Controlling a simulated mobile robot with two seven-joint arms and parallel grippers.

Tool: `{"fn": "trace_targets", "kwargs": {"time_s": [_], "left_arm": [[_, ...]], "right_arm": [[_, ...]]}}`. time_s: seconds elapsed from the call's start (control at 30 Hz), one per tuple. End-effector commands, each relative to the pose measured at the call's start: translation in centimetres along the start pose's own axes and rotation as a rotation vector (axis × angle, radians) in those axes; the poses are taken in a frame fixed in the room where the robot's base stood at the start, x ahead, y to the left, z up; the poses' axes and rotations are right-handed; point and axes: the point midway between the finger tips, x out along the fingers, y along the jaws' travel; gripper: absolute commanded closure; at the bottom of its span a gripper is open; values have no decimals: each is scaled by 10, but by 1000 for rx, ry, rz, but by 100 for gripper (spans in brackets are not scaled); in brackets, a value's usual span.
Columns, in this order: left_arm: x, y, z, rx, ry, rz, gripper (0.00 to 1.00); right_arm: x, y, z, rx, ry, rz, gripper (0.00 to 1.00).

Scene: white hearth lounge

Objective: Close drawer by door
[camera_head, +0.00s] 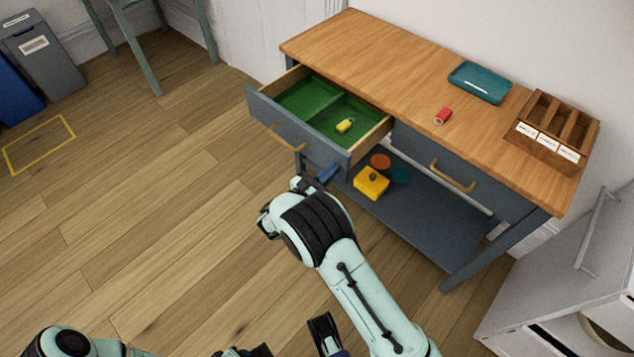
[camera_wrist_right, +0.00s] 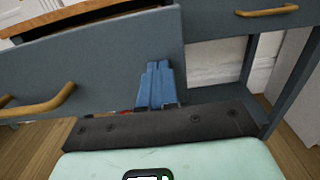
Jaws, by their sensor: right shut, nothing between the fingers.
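The left drawer (camera_head: 303,133) of the blue-grey sideboard is pulled out. It has a green lining, and a small yellow item (camera_head: 345,125) lies inside. Its front with a wooden handle also shows in the right wrist view (camera_wrist_right: 110,65). The right drawer (camera_head: 455,172) is shut. My right gripper (camera_head: 328,174) is shut and empty, at the right end of the open drawer's front; its blue fingers show together in the wrist view (camera_wrist_right: 157,85). I cannot tell if they touch the front. My left arm shows partly at the bottom; its finger state is unclear.
On the top are a teal tray (camera_head: 480,82), a red item (camera_head: 442,116) and a wooden divided box (camera_head: 558,128). The lower shelf (camera_head: 430,222) holds a yellow block (camera_head: 370,183) and round pieces. A grey cabinet (camera_head: 560,290) stands at right.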

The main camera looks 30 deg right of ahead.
Motion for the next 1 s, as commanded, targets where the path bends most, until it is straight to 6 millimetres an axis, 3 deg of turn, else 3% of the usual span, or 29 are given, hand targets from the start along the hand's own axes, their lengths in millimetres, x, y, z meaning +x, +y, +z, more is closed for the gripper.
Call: {"fn": "trace_targets", "kwargs": {"time_s": [0.03, 0.27, 0.6, 0.8, 1.0], "left_arm": [[-2, 1, 2, 1, -5, 0, 57], [0, 0, 2, 1, -7, 0, 57], [15, -6, -19, -5, 53, -4, 57], [24, -9, -34, -8, 97, -6, 57], [28, -11, -42, -9, 119, -8, 57]], "right_arm": [[16, -2, 1, 0, -4, -6, 100], [80, -2, 0, 0, -4, -5, 100], [166, -1, -2, 0, -4, -3, 100], [199, -1, -2, 0, -2, -2, 100], [216, 0, -1, 0, -2, -1, 100]]}}
